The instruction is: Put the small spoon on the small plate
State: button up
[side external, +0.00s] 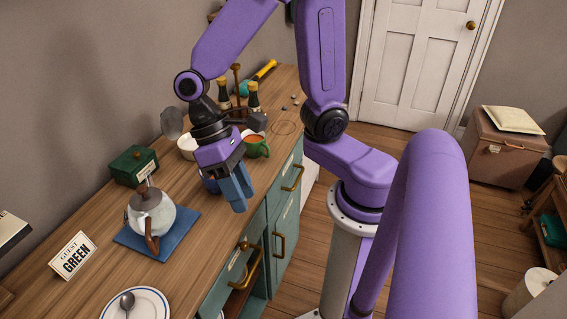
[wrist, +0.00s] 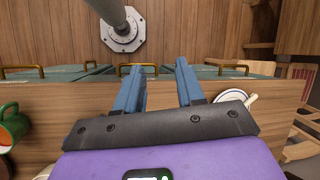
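A small spoon (side external: 127,302) with a dark, shiny bowl lies on a white plate with a blue rim (side external: 152,298) at the near left end of the wooden counter. The bottom of the plate is cut off by the picture edge. In the wrist view the plate (wrist: 229,95) shows partly behind my gripper's right side, with a pale handle-like piece (wrist: 251,100) on it. My gripper (side external: 239,207) points down near the counter's front edge, well beyond the plate. Its two blue fingers stand apart with nothing between them in the wrist view (wrist: 159,78).
Brass drawer handles (side external: 250,266) project from the front.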

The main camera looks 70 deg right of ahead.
jog(key=s+d+r+n+t+h, duration=0.1)
jog(key=s+d+n+t, duration=0.4)
jog(key=d+n, duration=0.2)
jog(key=shift+s+d+r+n, duration=0.2)
jog(key=shift+d+r+n, duration=0.15)
jog(key=shift+n, duration=1.05)
